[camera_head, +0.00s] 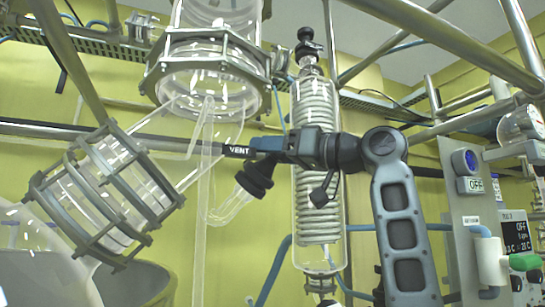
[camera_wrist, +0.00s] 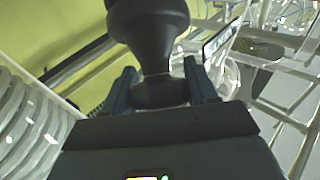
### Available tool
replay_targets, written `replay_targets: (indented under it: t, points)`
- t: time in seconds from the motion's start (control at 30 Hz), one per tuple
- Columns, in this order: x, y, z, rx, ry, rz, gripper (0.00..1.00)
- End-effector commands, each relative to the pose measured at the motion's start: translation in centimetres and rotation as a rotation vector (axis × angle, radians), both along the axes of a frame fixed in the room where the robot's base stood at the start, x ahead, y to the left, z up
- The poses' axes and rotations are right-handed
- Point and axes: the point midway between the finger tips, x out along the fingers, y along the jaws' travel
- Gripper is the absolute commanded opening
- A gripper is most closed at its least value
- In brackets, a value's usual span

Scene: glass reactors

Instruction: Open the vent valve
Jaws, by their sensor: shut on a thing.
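The vent valve (camera_head: 254,180) shows in the head view as a black knob-like part next to the "VENT" label (camera_head: 237,151). It joins the clear glass tubing below the upper vessel. My gripper (camera_head: 262,148) reaches it from the right, with its fingers at the valve's upper part. In the wrist view, the black valve (camera_wrist: 155,50) stands between the two fingers of my gripper (camera_wrist: 160,78), one on each side at its narrower neck. My gripper is shut on it. The fingers hide part of the neck, and the valve's inner position cannot be seen.
A glass coil condenser (camera_head: 318,235) stands close behind my arm. A clamped glass vessel (camera_head: 207,75) is above, and another flanged glass section (camera_head: 105,195) is at left. Metal frame bars cross overhead. A control panel (camera_head: 515,245) is at right.

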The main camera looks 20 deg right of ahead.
Motion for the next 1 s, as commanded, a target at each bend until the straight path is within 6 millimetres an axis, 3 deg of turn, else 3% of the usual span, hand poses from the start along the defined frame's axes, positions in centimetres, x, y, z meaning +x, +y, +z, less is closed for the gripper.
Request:
replay_targets:
  t: [1.0]
  points:
    - [-1.1,0.6,0.0,-0.44,-0.442,0.623,0.27]
